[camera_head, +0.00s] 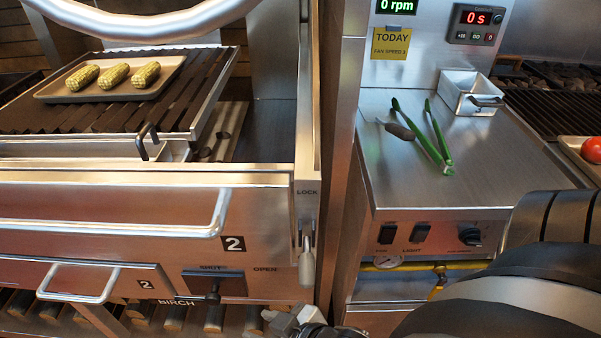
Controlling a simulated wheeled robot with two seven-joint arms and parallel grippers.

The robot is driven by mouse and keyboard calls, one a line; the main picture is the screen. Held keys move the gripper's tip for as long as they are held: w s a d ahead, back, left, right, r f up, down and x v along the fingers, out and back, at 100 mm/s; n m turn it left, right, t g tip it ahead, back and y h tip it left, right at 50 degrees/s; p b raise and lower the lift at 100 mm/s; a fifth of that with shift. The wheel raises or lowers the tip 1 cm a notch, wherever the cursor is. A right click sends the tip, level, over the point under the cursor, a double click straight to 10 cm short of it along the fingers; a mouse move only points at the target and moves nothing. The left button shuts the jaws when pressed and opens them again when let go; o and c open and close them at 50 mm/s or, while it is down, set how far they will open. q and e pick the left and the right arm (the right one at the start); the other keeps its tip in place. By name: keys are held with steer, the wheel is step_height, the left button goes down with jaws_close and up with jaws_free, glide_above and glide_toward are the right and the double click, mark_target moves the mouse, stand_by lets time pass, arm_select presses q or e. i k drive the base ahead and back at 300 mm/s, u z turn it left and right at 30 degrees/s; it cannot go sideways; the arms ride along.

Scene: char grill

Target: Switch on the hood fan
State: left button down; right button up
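A control panel (430,239) is on the front of the steel counter at the right. It has a black rocker switch (388,234) at its left, a second rocker (420,232) beside the word LIGHT, and a black knob (470,236). The label by the left rocker is too small to read surely. A green display (397,6) above reads 0 rpm. A yellow note (391,43) says TODAY, FAN SPEED 3. My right gripper (292,321) is low at the bottom edge, left of and below the panel, partly cut off; its opening is unclear. My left gripper is out of view.
Tongs (437,140) and a dark-handled tool (398,130) lie on the counter near a small steel bin (470,92). A LOCK lever (306,262) and a SHUT/OPEN handle (213,290) are near my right gripper. Corn rests on a tray (60,97) at left.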

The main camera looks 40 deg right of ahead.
mark_target(387, 235)
steer(key=u, duration=0.35)
steer(key=k, duration=1.35)
steer(key=z, duration=1.6)
steer(key=i, duration=0.8)
steer(key=u, duration=0.1)
steer(key=k, duration=0.25)
